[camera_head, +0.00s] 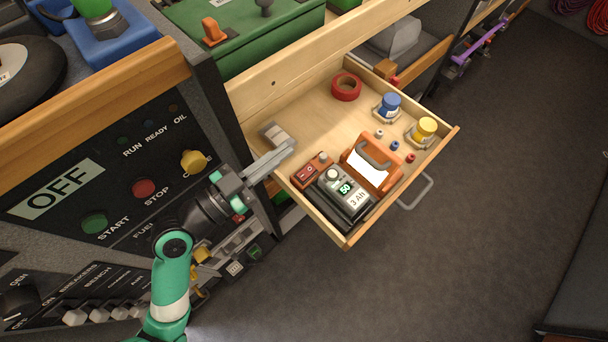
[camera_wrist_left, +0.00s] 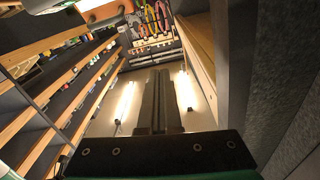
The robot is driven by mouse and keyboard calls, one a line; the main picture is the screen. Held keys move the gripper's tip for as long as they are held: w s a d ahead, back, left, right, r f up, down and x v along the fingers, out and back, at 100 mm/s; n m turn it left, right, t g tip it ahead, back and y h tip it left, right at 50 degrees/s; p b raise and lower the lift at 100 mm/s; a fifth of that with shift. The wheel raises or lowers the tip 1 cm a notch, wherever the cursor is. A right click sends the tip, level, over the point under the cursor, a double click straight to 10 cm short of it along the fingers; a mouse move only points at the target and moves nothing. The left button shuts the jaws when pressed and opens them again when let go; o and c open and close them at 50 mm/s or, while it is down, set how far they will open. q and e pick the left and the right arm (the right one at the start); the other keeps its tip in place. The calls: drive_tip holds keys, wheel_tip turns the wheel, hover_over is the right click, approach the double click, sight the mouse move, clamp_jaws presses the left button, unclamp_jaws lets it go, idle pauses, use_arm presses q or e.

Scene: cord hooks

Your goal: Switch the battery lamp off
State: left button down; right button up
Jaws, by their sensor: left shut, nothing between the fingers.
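The battery lamp (camera_head: 369,168) lies in the open drawer (camera_head: 325,125) in the head view. My left gripper (camera_head: 289,147) is shut and empty over the drawer's left side, apart from the lamp and a little up and left of the switch. Its closed fingers show in the left wrist view (camera_wrist_left: 160,100). My right gripper is not in view.
A red tape roll (camera_head: 347,87), a blue-lidded jar (camera_head: 387,106), a yellow-lidded jar (camera_head: 422,131) and several small caps lie in the drawer. A grey block (camera_head: 274,135) is near my fingers. A control panel (camera_head: 130,180) stands left. Open floor (camera_head: 480,220) lies right.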

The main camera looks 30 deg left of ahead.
use_arm(q)
drive_tip(key=s+f+n+g+y, duration=0.1)
drive_tip(key=s+f+n, duration=0.1)
drive_tip(key=s+f, duration=0.3)
wheel_tip(320, 180, down, 4)
drive_tip(key=shift+a, duration=0.4)
